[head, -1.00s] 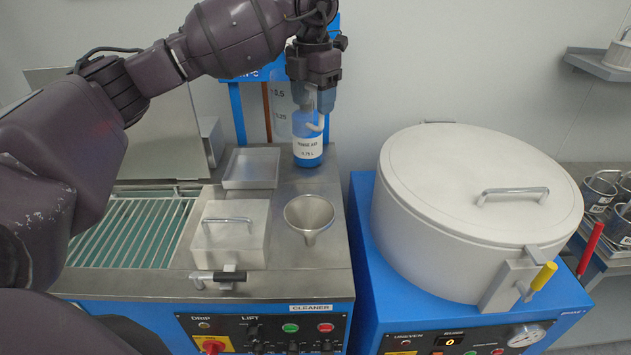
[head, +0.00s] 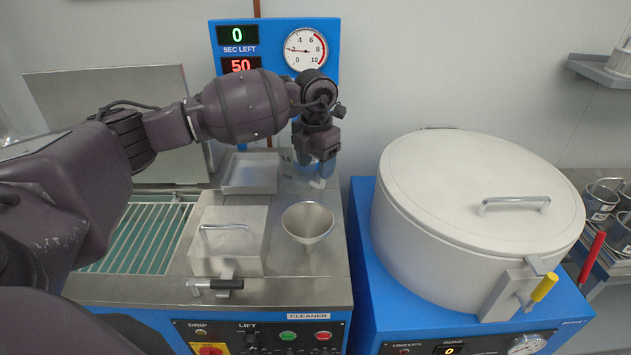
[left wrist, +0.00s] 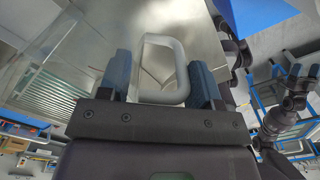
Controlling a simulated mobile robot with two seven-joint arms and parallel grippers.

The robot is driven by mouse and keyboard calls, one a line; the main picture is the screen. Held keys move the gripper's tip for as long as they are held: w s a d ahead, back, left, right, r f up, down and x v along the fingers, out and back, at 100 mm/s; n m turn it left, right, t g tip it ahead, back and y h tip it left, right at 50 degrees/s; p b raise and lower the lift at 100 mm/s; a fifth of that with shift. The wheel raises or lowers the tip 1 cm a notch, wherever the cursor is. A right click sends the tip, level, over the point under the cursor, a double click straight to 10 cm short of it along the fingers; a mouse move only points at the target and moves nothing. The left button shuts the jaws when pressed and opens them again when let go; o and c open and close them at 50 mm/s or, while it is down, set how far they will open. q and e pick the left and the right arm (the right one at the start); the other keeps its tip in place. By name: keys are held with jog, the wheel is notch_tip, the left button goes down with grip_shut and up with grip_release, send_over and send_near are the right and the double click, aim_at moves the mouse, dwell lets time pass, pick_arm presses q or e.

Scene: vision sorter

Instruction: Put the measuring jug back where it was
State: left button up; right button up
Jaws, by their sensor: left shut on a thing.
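The clear measuring jug (head: 293,180) is low over the steel top, behind the funnel and right of the shallow tray. It is see-through and faint, and I cannot tell whether its base touches the surface. Its pale handle (head: 318,184) shows below my left gripper (head: 318,174). In the left wrist view, the handle (left wrist: 182,70) is a white loop between the two fingers of my left gripper (left wrist: 160,88), which is shut on it. My right gripper is out of view.
A metal funnel (head: 307,222) stands in front of the jug. The shallow tray (head: 250,174) and a lidded box (head: 230,240) are to the left. A large white lidded drum (head: 470,215) stands to the right. A blue gauge panel (head: 275,45) rises behind.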

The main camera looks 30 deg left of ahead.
aim_at(316, 184)
pick_arm(q)
jog(key=shift+f, duration=0.55)
notch_tip(316, 184, down, 4)
jog(key=shift+r, duration=0.1)
jog(key=shift+f, duration=0.2)
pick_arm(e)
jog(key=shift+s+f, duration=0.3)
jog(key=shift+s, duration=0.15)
pick_arm(q)
jog(key=shift+f, duration=0.15)
